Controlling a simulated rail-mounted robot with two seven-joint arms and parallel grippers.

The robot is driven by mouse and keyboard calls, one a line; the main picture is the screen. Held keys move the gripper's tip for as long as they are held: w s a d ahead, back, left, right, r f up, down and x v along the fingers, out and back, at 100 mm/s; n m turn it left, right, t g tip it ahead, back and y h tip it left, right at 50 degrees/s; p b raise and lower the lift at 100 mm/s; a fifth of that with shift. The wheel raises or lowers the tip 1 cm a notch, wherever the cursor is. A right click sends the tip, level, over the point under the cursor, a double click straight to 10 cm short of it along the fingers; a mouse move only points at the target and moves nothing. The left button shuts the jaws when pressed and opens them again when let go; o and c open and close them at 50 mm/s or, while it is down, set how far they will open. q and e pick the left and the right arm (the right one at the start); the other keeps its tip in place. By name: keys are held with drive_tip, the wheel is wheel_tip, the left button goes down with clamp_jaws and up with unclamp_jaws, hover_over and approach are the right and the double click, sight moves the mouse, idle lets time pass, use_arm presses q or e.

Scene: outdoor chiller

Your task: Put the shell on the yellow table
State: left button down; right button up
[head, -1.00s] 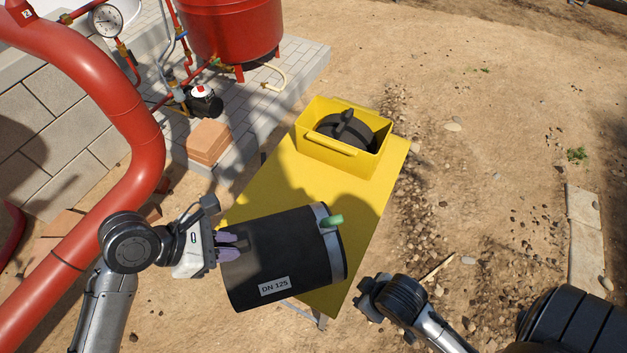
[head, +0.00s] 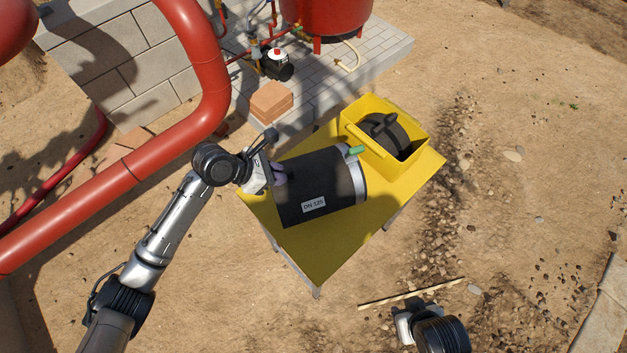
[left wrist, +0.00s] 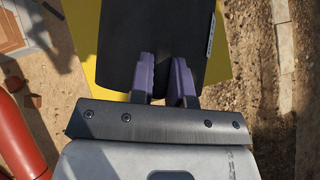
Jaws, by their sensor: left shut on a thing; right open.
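The black shell (head: 315,186), with a white "DN 125" label, a pale rim and a green tab, is over the yellow table (head: 320,262). I cannot tell whether it touches the tabletop. My left gripper (head: 279,173) is shut on the shell's left end. In the left wrist view the purple fingers (left wrist: 166,78) pinch the edge of the shell (left wrist: 150,28), with the yellow table (left wrist: 92,45) behind it. My right gripper (head: 403,325) is at the bottom right, away from the table; it is open and its fingers are mostly hidden.
A yellow box (head: 413,150) with a black round part (head: 388,137) stands at the table's far end, close to the shell's green tab. A thick red pipe (head: 150,158) runs at left. Bricks (head: 271,101) lie on the paved slab behind. The table's front part is bare.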

use_arm(q)
drive_tip(key=shift+f, duration=0.45)
wheel_tip(320, 180, down, 9)
drive_tip(key=shift+f+b, duration=0.1)
drive_tip(key=shift+b, duration=0.95)
drive_tip(key=c, duration=1.1)
unclamp_jaws()
drive_tip(key=shift+f, duration=0.1)
